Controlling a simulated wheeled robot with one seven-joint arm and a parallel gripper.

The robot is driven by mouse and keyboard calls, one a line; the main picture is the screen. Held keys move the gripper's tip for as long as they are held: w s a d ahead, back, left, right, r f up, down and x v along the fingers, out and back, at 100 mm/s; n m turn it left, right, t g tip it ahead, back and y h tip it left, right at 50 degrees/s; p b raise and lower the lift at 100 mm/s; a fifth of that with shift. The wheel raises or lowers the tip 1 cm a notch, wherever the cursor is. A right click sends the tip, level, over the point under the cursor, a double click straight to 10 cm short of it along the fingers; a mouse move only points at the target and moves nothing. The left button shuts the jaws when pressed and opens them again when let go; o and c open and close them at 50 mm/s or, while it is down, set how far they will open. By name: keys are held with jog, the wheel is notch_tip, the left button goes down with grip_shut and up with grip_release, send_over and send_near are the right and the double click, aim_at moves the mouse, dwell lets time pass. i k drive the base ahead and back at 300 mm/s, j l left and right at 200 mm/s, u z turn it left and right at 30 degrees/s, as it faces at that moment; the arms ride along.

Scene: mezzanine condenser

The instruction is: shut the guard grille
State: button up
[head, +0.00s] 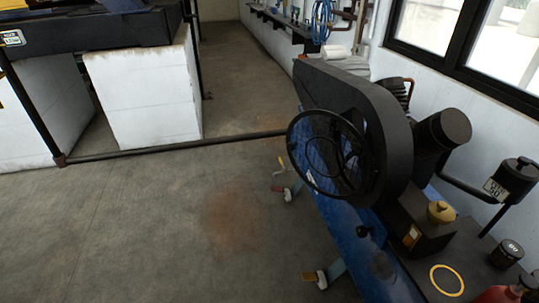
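A round black ring with thinner curved bars inside, which looks like the guard grille (290,150), is in the middle right of the head view. It is at the left face of the tall black belt-guard housing (345,92), on top of a blue tank (345,225). The ring's left edge stands out past the housing, so the grille looks swung away from it. The hinge side and any latch are too dark to tell. My gripper is not in view.
Concrete floor (140,230) is open left of the tank. A black floor pipe (180,146) crosses behind. A white block plinth (145,95) stands at the back left. A windowed wall closes the right.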

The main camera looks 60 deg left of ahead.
aim_at(372, 176)
jog(key=u, duration=1.65)
jog(key=i+u, duration=0.25)
jog(key=i, duration=0.4)
